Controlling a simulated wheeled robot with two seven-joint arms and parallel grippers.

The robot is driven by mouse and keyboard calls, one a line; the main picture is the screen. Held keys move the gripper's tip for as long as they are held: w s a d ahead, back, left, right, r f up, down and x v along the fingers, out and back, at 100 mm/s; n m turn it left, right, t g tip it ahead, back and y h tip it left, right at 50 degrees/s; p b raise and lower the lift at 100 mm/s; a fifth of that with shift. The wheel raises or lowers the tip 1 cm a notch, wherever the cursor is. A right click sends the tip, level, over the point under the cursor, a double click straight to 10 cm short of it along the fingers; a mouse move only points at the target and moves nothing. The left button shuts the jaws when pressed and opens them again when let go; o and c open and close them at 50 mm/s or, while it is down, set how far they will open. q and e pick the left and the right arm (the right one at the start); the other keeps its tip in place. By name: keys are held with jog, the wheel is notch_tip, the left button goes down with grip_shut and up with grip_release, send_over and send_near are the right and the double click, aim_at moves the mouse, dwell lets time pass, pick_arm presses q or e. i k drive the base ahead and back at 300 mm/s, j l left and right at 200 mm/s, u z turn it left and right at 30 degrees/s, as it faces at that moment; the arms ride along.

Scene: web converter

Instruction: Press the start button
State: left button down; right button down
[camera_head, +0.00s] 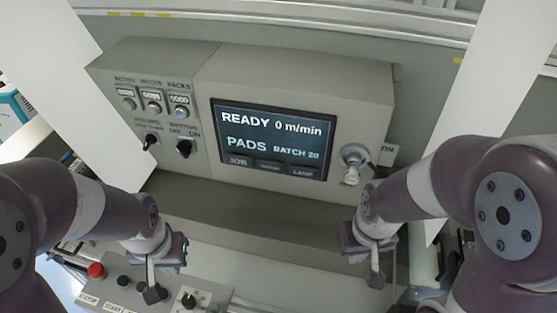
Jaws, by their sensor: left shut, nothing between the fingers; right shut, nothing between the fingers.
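The lower control panel (140,303) is at the bottom left, partly cut off by the picture edge. A label that appears to read START (113,307) is on it, below a small dark button (123,282). My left gripper (152,284) is shut and empty, pointing down over this panel, just right of that button. Its fingertips overlap a dark control in the picture; I cannot tell whether they touch it. My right gripper (376,277) is shut and empty, pointing down, well to the right of the panel.
A red emergency button (96,270) is left of the dark button, and a rotary knob (189,301) is to the right. Behind stands a grey console with a screen (272,140) reading READY 0 m/min, switches (184,148) and a round key-like switch (353,160).

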aim_at(123, 280)
jog(key=j+u, duration=0.25)
jog(key=u, duration=0.2)
jog(key=j+u, duration=0.3)
jog(key=u, duration=0.15)
jog(key=k, duration=0.05)
